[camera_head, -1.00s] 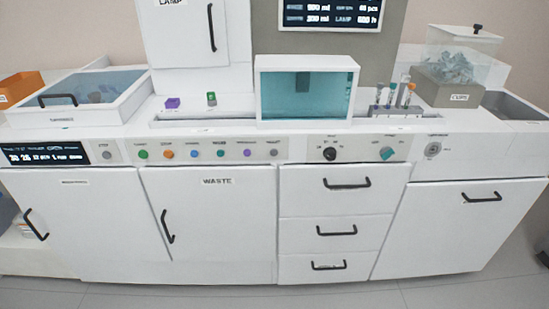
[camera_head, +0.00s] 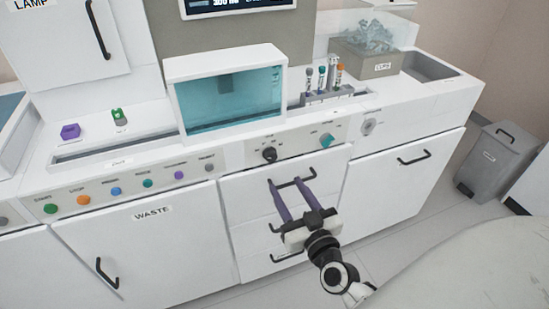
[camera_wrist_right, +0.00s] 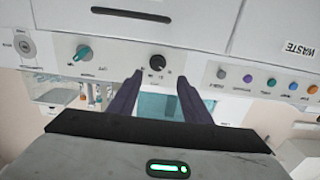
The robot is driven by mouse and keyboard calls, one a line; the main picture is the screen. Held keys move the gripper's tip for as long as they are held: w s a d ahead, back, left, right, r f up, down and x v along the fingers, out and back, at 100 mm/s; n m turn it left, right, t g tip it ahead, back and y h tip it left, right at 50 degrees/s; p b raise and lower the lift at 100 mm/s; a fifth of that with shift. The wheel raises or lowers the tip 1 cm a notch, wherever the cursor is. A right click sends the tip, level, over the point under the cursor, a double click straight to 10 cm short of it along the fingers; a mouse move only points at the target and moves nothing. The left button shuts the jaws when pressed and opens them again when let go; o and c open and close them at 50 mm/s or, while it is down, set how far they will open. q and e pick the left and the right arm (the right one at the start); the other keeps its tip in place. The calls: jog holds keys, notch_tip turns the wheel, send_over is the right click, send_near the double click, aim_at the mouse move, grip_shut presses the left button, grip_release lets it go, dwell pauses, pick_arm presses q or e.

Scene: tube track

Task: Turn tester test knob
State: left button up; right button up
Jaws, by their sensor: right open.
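A black knob (camera_head: 269,154) and a teal knob (camera_head: 327,140) sit on the front panel above the drawers. Their labels are too small to read, so I cannot tell which is the test knob. My right gripper (camera_head: 290,180) is open and empty, with its purple fingers pointing at the cabinet front just below the knobs. In the right wrist view, which is upside down, the black knob (camera_wrist_right: 157,62) lies between and just beyond the fingertips (camera_wrist_right: 160,80). The teal knob (camera_wrist_right: 83,53) is to their left. My left gripper is not in view.
A drawer handle (camera_head: 291,183) is close behind the fingers. A row of coloured buttons (camera_head: 116,191) runs left of the knobs. A round lock-like fitting (camera_head: 369,126) is to the right. A glass-fronted chamber (camera_head: 230,95) and a tube rack (camera_head: 328,95) stand above.

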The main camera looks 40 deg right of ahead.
aim_at(272, 159)
jog(key=x, duration=1)
jog(key=shift+w+d+r, duration=0.1)
jog(key=shift+d, duration=0.15)
jog(key=c, duration=1)
